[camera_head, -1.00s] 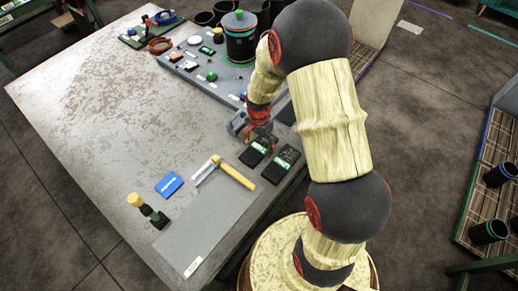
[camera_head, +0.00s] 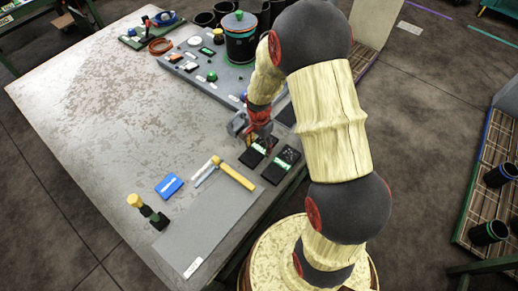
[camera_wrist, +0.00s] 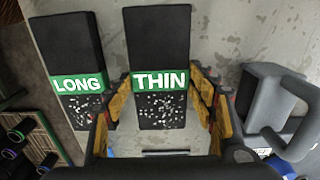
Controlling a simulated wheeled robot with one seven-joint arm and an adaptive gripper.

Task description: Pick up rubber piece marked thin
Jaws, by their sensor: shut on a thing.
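In the wrist view the rubber piece marked THIN (camera_wrist: 158,55) is a flat black slab with a green band and white lettering, speckled white at its near end. My gripper (camera_wrist: 165,110) has one finger on each side of this near end and is shut on it. In the head view my gripper (camera_head: 257,142) is over the same piece (camera_head: 251,157), partly covering it. A similar slab marked LONG (camera_wrist: 72,45) lies beside it to the left, and shows to its right in the head view (camera_head: 281,165). Whether THIN is clear of the table cannot be told.
A grey block with a handle (camera_wrist: 275,95) stands close right of my gripper in the wrist view. The table's left side (camera_head: 90,110) is clear.

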